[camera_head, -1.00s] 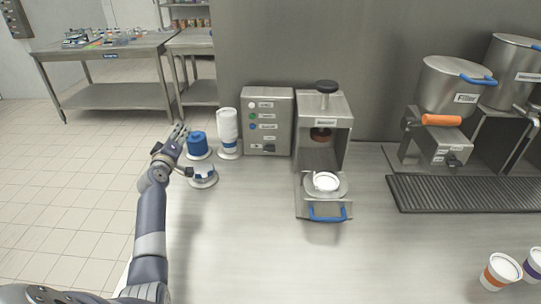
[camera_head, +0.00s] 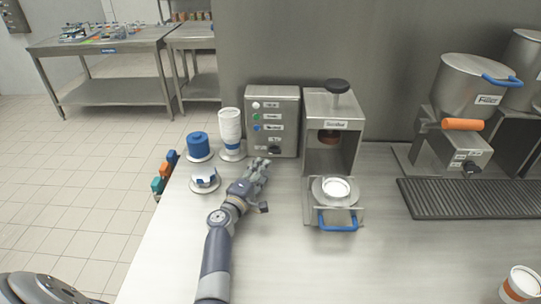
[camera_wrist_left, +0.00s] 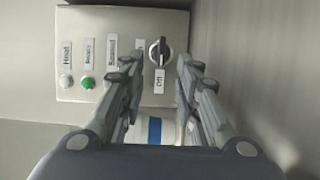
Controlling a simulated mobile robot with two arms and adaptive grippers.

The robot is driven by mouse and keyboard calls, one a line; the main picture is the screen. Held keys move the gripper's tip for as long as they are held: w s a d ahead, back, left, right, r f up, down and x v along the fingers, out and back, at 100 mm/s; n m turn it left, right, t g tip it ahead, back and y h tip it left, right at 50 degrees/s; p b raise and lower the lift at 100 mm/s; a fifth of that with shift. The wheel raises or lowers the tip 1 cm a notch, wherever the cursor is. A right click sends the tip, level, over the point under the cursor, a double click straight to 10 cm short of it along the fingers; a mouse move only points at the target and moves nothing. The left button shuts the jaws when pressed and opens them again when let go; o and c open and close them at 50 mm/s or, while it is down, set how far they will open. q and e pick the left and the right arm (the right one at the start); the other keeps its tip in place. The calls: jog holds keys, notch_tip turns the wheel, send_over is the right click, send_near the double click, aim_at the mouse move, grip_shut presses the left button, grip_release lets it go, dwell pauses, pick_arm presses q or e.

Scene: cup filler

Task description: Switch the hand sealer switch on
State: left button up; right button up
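The grey control box (camera_head: 273,110) stands against the back wall, left of the sealer (camera_head: 334,130). Its black rotary switch (camera_head: 275,150) is low on the front and also shows in the left wrist view (camera_wrist_left: 159,52). There the knob lies in line with the "Off" label; another label beside it is partly hidden by a finger. My left gripper (camera_head: 257,170) is just in front of and below the switch. In the wrist view its fingers (camera_wrist_left: 156,68) are apart, one each side of the knob in the picture, with nothing visibly gripped. Contact cannot be told.
A white cup stack (camera_head: 229,126), a blue roll (camera_head: 198,145) and a small blue-and-white item (camera_head: 205,178) stand left of the box. The sealer's tray holds a white-rimmed cup (camera_head: 336,188). The filler (camera_head: 470,85) is at right. The front counter is largely clear.

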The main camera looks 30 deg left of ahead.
aim_at(275, 152)
pick_arm(q)
jog(key=w, duration=0.3)
jog(key=shift+w+a+f+b, duration=0.15)
jog(key=shift+w+b, duration=0.15)
jog(key=shift+b, duration=0.05)
jog(key=w+b, duration=0.1)
jog(key=w, duration=0.2)
jog(key=shift+w+a, duration=0.15)
jog(key=shift+w, duration=0.15)
jog(key=shift+w+b, duration=0.35)
jog(key=shift+w, duration=0.4)
pick_arm(e)
jog(key=f, duration=0.1)
jog(key=s+f, duration=0.1)
jog(key=shift+a+f, duration=0.1)
jog(key=shift+f, duration=0.2)
pick_arm(q)
grip_shut()
pick_arm(e)
jog(key=shift+s, duration=0.2)
